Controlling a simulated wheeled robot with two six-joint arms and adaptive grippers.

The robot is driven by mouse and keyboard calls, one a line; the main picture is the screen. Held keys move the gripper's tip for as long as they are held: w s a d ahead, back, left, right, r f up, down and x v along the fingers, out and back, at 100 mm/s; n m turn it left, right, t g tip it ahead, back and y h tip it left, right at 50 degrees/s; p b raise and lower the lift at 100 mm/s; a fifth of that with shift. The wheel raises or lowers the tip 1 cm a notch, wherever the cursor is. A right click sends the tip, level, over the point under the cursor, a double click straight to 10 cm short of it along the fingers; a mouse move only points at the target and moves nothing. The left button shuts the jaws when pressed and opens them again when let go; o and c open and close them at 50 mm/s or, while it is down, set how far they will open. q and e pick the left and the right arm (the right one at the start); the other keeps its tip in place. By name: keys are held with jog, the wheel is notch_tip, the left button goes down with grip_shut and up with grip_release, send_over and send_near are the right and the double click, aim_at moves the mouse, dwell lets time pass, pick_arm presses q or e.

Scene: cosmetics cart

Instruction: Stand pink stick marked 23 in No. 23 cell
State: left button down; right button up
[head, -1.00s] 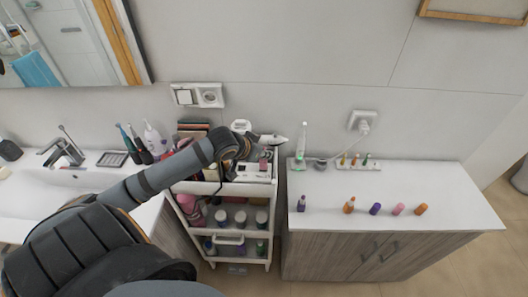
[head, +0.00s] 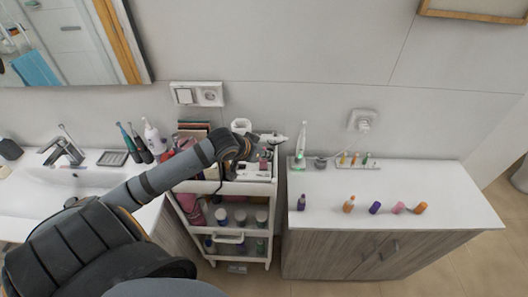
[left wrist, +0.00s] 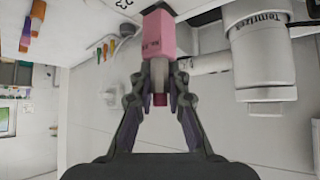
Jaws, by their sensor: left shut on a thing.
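My left gripper (left wrist: 160,84) is shut on a pink stick (left wrist: 158,34) with dark print on its side, too small to read. The stick's darker end shows between the fingertips in the left wrist view. In the head view my left gripper (head: 258,150) is over the top of the white cart (head: 254,188), and the stick shows small and pink just below it. The cell marked 23 cannot be made out, and the arm hides part of the cart top. My right gripper is not in view.
A white rack (head: 372,167) with several small sticks stands at the back of the cabinet top (head: 455,195). Several coloured sticks stand or lie in front of it. A white toothbrush (head: 301,140) stands near the cart. A white lettered container (left wrist: 262,50) is beside the held stick.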

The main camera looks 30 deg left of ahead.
aim_at(262, 158)
pick_arm(q)
jog(key=shift+f+b, duration=0.95)
jog(key=shift+f, duration=0.7)
jog(key=c, duration=1.3)
grip_release()
jog(key=shift+o, duration=0.2)
jog(key=shift+r, duration=0.1)
notch_tip(262, 158, up, 10)
jog(key=shift+f, duration=0.1)
